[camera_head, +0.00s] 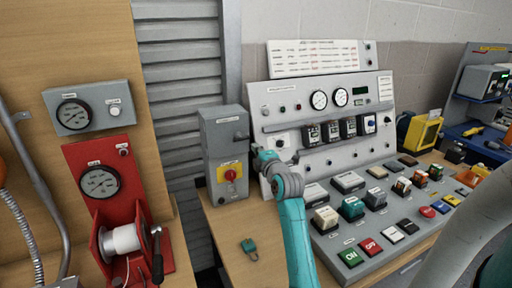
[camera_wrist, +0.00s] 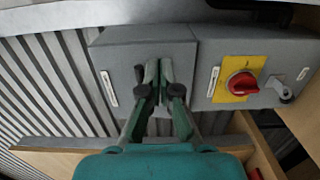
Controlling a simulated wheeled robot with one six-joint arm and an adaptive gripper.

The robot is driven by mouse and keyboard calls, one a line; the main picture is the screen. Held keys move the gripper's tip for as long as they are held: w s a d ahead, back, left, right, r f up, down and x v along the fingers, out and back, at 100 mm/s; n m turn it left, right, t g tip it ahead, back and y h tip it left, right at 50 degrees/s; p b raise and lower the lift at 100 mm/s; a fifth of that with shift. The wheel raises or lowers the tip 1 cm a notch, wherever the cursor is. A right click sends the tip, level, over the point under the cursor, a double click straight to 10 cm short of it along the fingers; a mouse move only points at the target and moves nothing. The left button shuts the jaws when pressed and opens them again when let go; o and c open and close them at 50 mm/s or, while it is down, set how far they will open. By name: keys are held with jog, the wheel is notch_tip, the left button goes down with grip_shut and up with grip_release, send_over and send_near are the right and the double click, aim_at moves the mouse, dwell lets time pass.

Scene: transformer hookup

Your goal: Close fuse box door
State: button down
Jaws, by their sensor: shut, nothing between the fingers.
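The fuse box (camera_head: 222,125) is a grey upright box on the wooden bench, left of the control console. Its upper front panel, the door, carries a small label and fills the middle of the wrist view (camera_wrist: 115,65). The door looks flat and about level with the lower panel, with a thin seam between them; I cannot tell whether it is latched. A red rotary switch on a yellow plate (camera_head: 231,172) sits on the lower panel, also in the wrist view (camera_wrist: 240,84). My gripper (camera_wrist: 158,72) is shut and empty in front of the door; contact is unclear.
A green padlock (camera_head: 249,247) lies on the bench in front of the box. The console (camera_head: 340,130) with gauges and breakers stands close on the right.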

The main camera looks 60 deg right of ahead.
jog(key=v, duration=0.8)
jog(key=shift+s, duration=0.2)
jog(key=shift+d, duration=0.1)
